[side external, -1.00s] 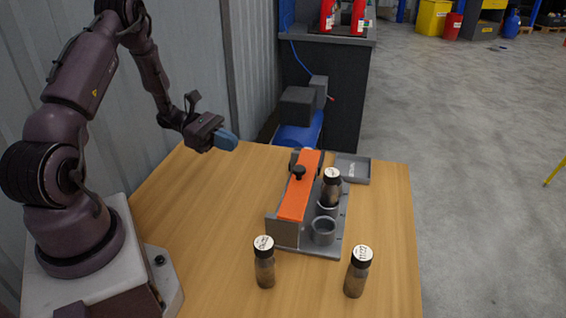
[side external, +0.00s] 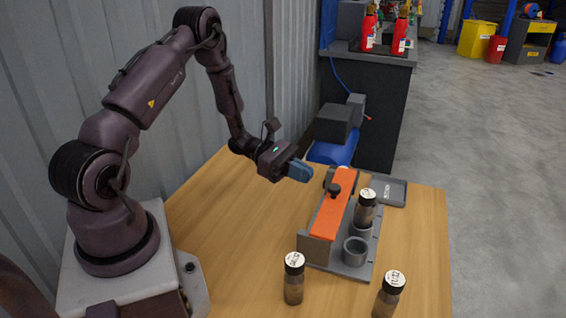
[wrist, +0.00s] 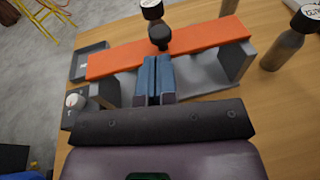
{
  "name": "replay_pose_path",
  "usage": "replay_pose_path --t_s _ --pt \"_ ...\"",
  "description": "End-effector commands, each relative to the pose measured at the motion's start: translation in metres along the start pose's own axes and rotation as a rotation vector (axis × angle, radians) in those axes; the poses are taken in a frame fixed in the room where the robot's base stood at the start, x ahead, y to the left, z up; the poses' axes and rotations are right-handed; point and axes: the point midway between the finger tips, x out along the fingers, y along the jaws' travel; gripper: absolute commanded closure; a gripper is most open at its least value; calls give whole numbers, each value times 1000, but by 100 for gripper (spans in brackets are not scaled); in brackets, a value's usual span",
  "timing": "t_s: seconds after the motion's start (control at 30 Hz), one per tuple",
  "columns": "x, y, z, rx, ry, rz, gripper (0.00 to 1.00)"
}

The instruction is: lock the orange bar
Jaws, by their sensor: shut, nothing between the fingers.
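The orange bar (side external: 335,208) lies lengthwise along the grey fixture (side external: 310,250), with a black knob (side external: 334,188) standing on it. In the wrist view the bar (wrist: 190,48) spans between the fixture's end walls, with the knob (wrist: 159,38) near its middle. I cannot tell whether it is latched. My gripper (side external: 308,175) is shut and empty, left of the bar's far part. In the wrist view its blue fingertips (wrist: 157,62) point at the bar just below the knob; contact cannot be told.
A dark vial (side external: 366,210) stands in the fixture behind the bar, beside an empty ring holder (side external: 355,252). Two more vials (side external: 294,280) (side external: 388,297) stand on the table near the front. A grey tray (side external: 390,192) lies at the far right. The table's left part is clear.

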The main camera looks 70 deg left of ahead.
Motion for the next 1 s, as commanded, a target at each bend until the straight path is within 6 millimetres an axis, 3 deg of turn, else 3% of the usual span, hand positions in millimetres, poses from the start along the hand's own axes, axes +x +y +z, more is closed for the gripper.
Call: replay_pose_path --t_s 0.1,0.23,0.73,1.0 --pt "21 -1 0 0 0 -3 100" --pt "34 0 0 1 0 -1 100" --pt "42 0 0 1 0 0 100" --pt "72 5 5 0 -1 -1 100"
